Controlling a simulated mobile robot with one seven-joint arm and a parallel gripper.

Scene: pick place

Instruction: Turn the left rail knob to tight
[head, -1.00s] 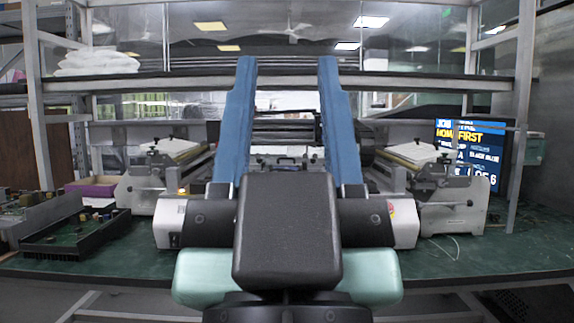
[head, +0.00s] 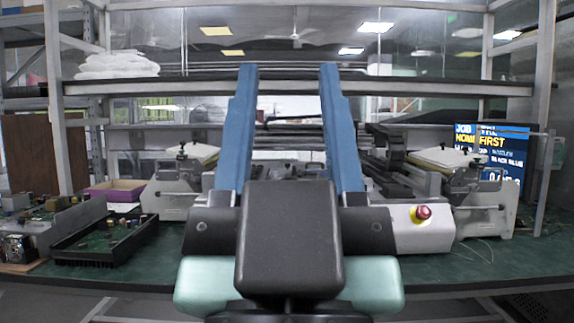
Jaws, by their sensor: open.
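Two long blue fingers of my gripper (head: 288,72) point forward in the middle of the head view. They stand well apart with nothing held between them. A grey-white machine stands on the bench behind them, partly hidden by my gripper. On its left part, a small dark knob (head: 182,150) stands up beside a tilted pale plate; it is probably the left rail knob. Its tight or loose setting cannot be told. A similar dark knob (head: 466,148) is on the right part. My gripper is to the right of the left knob, apart from it in the picture.
A red button on a yellow ring (head: 423,212) is on the white housing at right. A black tray with a green board (head: 105,240) and a purple bin (head: 115,191) are at left. A lit screen (head: 492,150) stands at right. Metal posts and a shelf frame the bench.

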